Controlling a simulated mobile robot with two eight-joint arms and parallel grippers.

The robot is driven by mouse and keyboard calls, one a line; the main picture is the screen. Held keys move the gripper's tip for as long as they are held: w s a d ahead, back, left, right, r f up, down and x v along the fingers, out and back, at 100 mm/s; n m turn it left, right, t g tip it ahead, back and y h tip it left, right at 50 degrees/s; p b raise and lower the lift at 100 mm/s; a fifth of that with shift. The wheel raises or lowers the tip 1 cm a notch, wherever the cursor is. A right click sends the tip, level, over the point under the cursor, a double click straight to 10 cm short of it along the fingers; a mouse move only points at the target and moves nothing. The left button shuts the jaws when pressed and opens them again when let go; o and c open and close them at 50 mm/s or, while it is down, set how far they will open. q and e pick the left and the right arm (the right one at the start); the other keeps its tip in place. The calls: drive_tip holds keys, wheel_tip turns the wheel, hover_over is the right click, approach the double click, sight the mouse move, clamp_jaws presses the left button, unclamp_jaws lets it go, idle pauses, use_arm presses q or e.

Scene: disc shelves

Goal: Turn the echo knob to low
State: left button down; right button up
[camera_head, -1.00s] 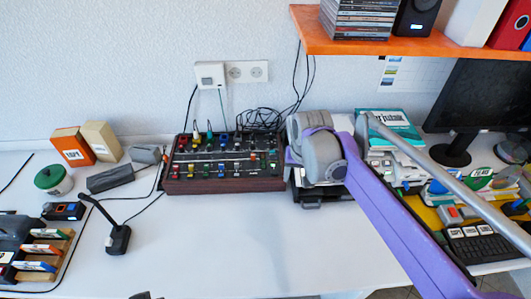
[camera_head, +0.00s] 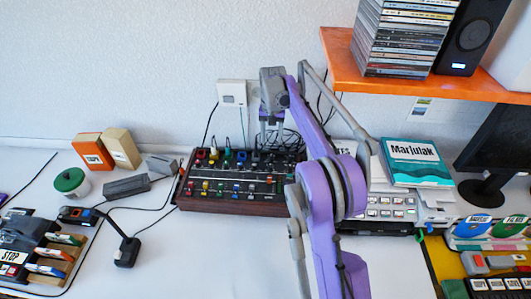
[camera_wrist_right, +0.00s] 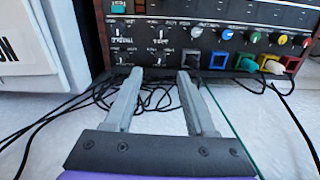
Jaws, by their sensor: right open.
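The dark control panel (camera_head: 232,205) with wooden sides stands on the white desk, with rows of coloured knobs and sliders. My right gripper (camera_head: 272,140) points down at the panel's back right, near the cables. In the right wrist view its two fingers (camera_wrist_right: 159,76) are apart with nothing between them. Their tips are just short of the panel's edge, close to black knobs with pale markings (camera_wrist_right: 162,58). The lettering is too blurred to tell which knob is echo. My left gripper is not in view.
Black cables (camera_wrist_right: 75,110) lie behind the panel, below a wall socket (camera_head: 232,95). An orange shelf (camera_head: 420,83) with CD cases hangs at the upper right. A teal book (camera_head: 415,165) lies right of my arm.

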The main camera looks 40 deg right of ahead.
sight(271, 156)
wheel_tip(271, 156, down, 8)
drive_tip(key=shift+f, duration=0.15)
idle(0.3)
clamp_jaws()
